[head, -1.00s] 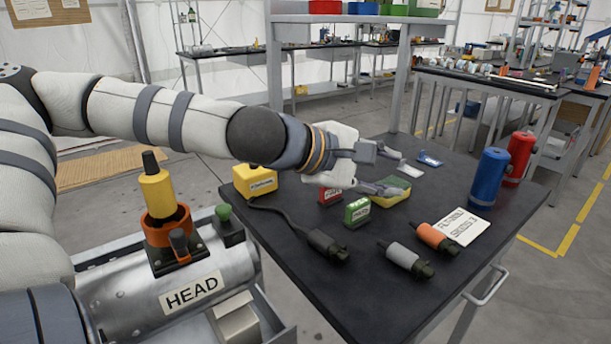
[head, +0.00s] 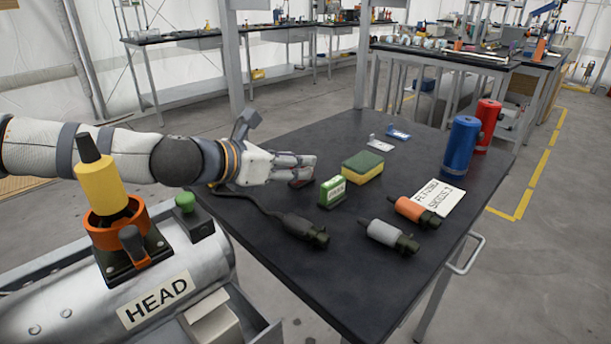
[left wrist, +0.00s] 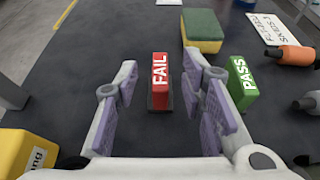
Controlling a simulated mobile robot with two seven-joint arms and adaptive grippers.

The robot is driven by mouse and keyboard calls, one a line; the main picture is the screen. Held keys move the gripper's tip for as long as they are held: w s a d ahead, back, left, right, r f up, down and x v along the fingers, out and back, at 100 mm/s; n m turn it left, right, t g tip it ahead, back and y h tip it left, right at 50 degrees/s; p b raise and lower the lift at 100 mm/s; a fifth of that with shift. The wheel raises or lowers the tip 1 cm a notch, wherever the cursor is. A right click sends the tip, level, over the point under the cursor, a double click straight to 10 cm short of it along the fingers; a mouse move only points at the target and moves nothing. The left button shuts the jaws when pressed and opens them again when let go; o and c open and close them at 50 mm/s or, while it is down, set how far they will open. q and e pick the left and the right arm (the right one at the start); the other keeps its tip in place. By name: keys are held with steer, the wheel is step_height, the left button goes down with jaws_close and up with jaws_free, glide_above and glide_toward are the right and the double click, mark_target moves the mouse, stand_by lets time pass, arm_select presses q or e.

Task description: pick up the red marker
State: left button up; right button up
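The red marker is a small upright block on a dark base with FAIL in white, shown in the left wrist view (left wrist: 160,80). In the head view only a dark red bit of it (head: 299,184) shows under my left fingers. My left gripper (head: 304,168) is low over the black table. In the left wrist view its two purple-padded fingers (left wrist: 160,93) are spread, with the marker ahead between them. I cannot tell whether they touch it. My right gripper is not in view.
A green PASS marker (head: 332,191) stands close to the right, with a green and yellow sponge (head: 362,167) behind. A black cable connector (head: 304,230) lies in front. A yellow box (left wrist: 24,155) is at left. Grey (head: 390,236) and orange (head: 415,211) cylinders lie farther right.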

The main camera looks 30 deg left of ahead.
mark_target(293, 167)
arm_select(q)
steer(key=w+f, duration=0.1)
steer(key=w+d+f, duration=0.1)
steer(key=shift+w+f+b, duration=0.15)
steer(key=shift+w+b, duration=0.2)
steer(key=shift+b, duration=0.05)
steer(key=shift+w, duration=0.2)
steer(key=shift+r, duration=0.4)
jaws_close()
